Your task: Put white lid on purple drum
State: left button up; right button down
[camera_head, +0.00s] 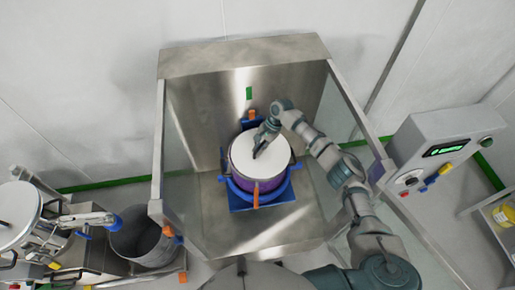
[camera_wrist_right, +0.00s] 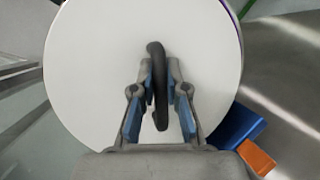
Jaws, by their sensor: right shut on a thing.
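The white lid (camera_head: 273,164) is a round disc with a dark handle, over the top of the purple drum (camera_head: 236,183). The drum stands in a blue holder inside the steel booth, and the lid hides its mouth. I cannot tell whether the lid is fully seated. My right gripper (camera_head: 260,148) reaches in from the right and is shut on the lid's dark handle. In the right wrist view, the fingers (camera_wrist_right: 160,95) lie on both sides of the handle (camera_wrist_right: 158,65), with the white lid (camera_wrist_right: 90,75) beneath. My left gripper is not in view.
The steel booth (camera_head: 190,68) has walls at the back and both sides. The blue holder (camera_head: 280,205) has orange-tipped parts around the drum. A control box (camera_head: 440,145) stands at the right. A grey bin (camera_head: 142,243) and steel equipment (camera_head: 25,225) are at the left.

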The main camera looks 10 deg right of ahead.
jog(key=shift+s+d+f, duration=0.2)
jog(key=shift+d+f, duration=0.25)
jog(key=shift+f, duration=0.2)
jog(key=c, duration=1.1)
grip_release()
jog(key=shift+f, duration=0.1)
jog(key=shift+w+d, duration=0.15)
